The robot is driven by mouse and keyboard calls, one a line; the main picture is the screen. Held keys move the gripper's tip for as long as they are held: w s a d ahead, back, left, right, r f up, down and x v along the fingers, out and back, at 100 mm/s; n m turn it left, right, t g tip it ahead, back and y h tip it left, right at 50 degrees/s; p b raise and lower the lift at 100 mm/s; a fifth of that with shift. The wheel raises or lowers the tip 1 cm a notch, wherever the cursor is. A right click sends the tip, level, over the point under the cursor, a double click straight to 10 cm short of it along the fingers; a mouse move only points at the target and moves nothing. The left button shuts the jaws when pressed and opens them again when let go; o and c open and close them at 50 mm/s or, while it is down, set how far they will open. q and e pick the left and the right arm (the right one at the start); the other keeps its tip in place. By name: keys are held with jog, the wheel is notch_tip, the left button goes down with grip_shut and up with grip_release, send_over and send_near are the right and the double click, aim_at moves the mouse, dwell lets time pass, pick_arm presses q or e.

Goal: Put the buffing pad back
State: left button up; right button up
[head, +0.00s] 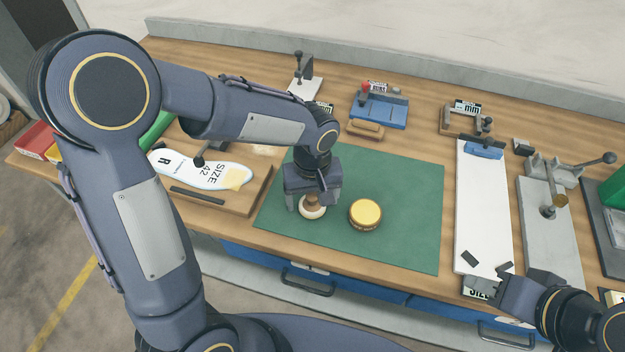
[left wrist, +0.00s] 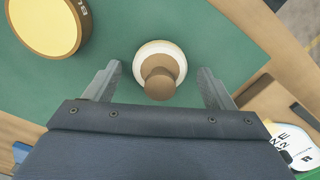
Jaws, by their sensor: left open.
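The buffing pad, a white round pad with a brown wooden knob (head: 313,211), sits on the green mat (head: 405,190). In the left wrist view the pad (left wrist: 160,70) lies between the two fingers, its knob towards the camera, with green showing on both sides. My left gripper (head: 318,197) is open above it and partly hides it in the head view; the fingers do not appear to touch it. My right gripper (head: 487,277) is low at the right, by the white board's near end; its jaw opening is unclear.
A round tin with a yellow top (head: 365,213) stands on the mat just right of the pad. A size 42 insole (head: 205,170) lies on a wooden board at left. A blue fixture (head: 380,108) and a white board (head: 482,210) stand behind and right. The mat's right half is clear.

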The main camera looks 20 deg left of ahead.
aim_at(313, 195)
pick_arm(q)
notch_tip(313, 195, up, 11)
jog(key=s+a+m+t+h, duration=0.1)
jog(key=s+a, duration=0.3)
jog(key=s, duration=0.4)
jog(key=s+a+m+t+h, duration=0.2)
jog(key=s+a+t, duration=0.2)
jog(key=s, duration=0.4)
jog(key=shift+a+t+h, duration=0.3)
jog(key=shift+a+h, duration=0.1)
jog(key=shift+a, duration=0.2)
jog(key=shift+s, duration=0.15)
